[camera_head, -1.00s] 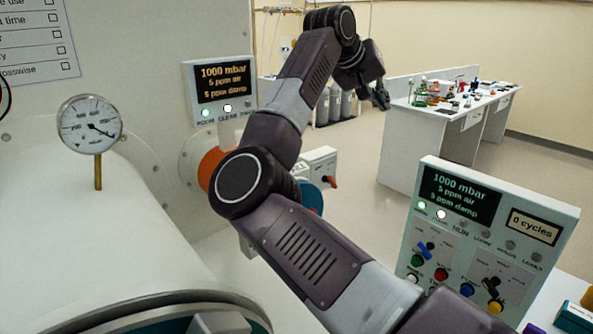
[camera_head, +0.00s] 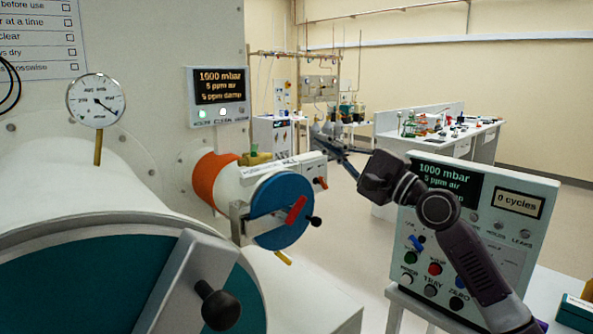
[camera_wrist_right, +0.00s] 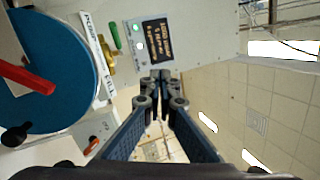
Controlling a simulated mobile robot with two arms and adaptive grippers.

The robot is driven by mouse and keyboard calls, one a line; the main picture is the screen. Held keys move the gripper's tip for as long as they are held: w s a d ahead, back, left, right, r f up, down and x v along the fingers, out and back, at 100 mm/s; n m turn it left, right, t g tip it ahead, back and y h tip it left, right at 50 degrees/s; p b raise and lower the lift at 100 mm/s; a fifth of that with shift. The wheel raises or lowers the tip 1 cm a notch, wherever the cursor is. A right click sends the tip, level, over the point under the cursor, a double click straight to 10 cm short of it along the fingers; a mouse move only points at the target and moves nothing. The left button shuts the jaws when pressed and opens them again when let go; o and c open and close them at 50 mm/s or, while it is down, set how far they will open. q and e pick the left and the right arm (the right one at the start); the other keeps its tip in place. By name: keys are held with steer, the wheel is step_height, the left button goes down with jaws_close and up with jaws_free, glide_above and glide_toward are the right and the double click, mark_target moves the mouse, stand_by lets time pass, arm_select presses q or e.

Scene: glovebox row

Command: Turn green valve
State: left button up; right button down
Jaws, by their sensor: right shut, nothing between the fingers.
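The green valve (camera_wrist_right: 114,37) has a green handle on a brass body, beside the label strip in the right wrist view. In the head view, the valve (camera_head: 255,157) is small on top of the small antechamber, and its handle is hard to make out. My right gripper (camera_head: 318,132) is right of the valve in the head view, apart from it, with its fingers pointing up and left. In the right wrist view, my right gripper (camera_wrist_right: 159,78) has its fingers together and empty, to the right of and lower than the valve. My left gripper is not in view.
The small antechamber's blue door (camera_head: 272,212) carries a red handle (camera_head: 297,211). A small red-orange lever (camera_head: 320,183) sits near it. A control panel (camera_head: 520,220) stands at the right. The large antechamber door (camera_head: 90,285) fills the lower left. A display (camera_head: 219,87) hangs on the wall.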

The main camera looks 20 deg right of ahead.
mark_target(254, 149)
step_height(254, 149, down, 6)
steer(key=a+n+g, duration=0.1)
steer(key=g, duration=0.1)
steer(key=p+x, duration=0.3)
steer(key=x, duration=0.7)
steer(key=shift+s+a, duration=0.1)
steer(key=a, duration=0.1)
steer(key=a+p, duration=0.1)
steer(key=w+a+p, duration=0.1)
steer(key=shift+a+r+h, duration=0.25)
steer(key=shift+r+h, duration=0.05)
steer(key=shift+a+f, duration=0.1)
steer(key=shift+p, duration=0.3)
